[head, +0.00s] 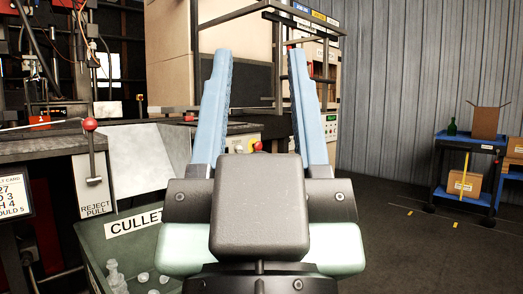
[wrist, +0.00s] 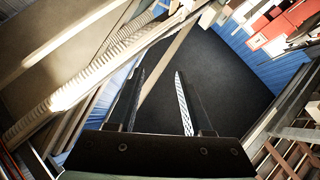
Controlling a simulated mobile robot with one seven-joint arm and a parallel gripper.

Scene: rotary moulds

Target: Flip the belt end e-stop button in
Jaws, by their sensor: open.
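A red e-stop button (head: 257,146) on a small pale yellow box (head: 243,145) shows in the head view, low between my gripper's fingers and partly hidden behind the gripper body. It seems to stand at the end of the belt; whether it is pressed in is too small to tell. My gripper (head: 257,50) is open and empty, its two blue fingers pointing up and away in front of the button in the picture. In the wrist view the gripper (wrist: 159,74) is also open, with dark floor between the fingers. I cannot make out the button there.
A lever with a red ball (head: 90,124) marked REJECT PULL stands at left, above a green CULLET bin (head: 137,250) with glass pieces. A tall framed machine (head: 235,85) is behind the fingers. A blue cart (head: 468,165) with boxes stands far right; floor before it is clear.

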